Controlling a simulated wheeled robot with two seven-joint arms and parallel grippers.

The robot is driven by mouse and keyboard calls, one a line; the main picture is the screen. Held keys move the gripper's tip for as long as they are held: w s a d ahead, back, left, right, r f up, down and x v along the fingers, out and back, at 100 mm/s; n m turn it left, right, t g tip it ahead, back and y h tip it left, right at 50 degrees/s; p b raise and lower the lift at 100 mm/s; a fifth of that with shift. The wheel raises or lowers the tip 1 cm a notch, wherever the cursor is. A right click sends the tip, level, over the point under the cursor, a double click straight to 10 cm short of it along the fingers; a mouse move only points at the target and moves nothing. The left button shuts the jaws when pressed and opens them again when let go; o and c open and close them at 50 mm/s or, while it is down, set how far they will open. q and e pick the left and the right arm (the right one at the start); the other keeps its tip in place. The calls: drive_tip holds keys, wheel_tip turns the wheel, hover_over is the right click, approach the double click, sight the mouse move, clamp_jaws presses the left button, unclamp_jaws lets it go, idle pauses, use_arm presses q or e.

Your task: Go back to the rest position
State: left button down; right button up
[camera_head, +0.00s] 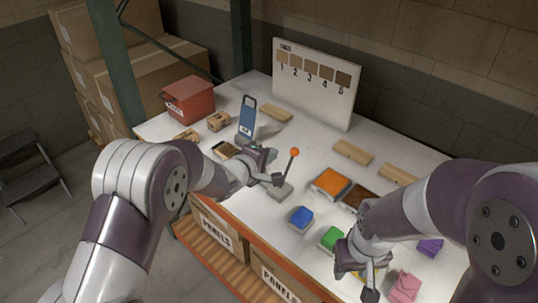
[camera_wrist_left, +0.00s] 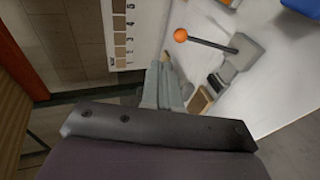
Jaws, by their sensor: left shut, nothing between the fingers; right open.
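My left gripper (camera_head: 264,156) is above the table's front part, beside a lever with an orange ball (camera_head: 294,152). Its fingers (camera_wrist_left: 165,82) are together and empty in the left wrist view, where the orange ball (camera_wrist_left: 181,35) and its grey base (camera_wrist_left: 243,50) appear to the upper right, apart from the fingers. My right gripper (camera_head: 368,284) is low at the right front, near a green block (camera_head: 331,238) and a pink piece (camera_head: 405,286). It is open; its fingertips are small and partly hidden by its own body.
The white table (camera_head: 310,135) holds a blue upright tag (camera_head: 247,116), a red bin (camera_head: 189,100), an orange-topped tray (camera_head: 330,181), a blue block (camera_head: 302,217) and wooden blocks (camera_head: 353,152). A numbered swatch board (camera_head: 310,95) stands behind. Cardboard boxes (camera_head: 150,80) are stacked at left.

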use_arm(q)
drive_tip(key=s+a+f+m+g+y, duration=0.5)
drive_tip(key=s+a+f+m+y, duration=0.1)
drive_tip(key=s+a+f+m, duration=0.3)
drive_tip(key=s+a+r+g, duration=0.1)
drive_tip(key=s+a, duration=0.3)
drive_tip(key=s, duration=0.3)
drive_tip(key=s+a+r+m+g+y, duration=0.1)
drive_tip(key=s+a+r+g, duration=0.1)
drive_tip(key=s+a, duration=0.2)
drive_tip(key=s+a+r+g+y, duration=0.1)
drive_tip(key=s+a, duration=0.3)
drive_tip(key=s, duration=0.5)
drive_tip(key=shift+s+r+m+g, duration=0.15)
drive_tip(key=shift+s+m+g, duration=0.15)
drive_tip(key=shift+g, duration=0.2)
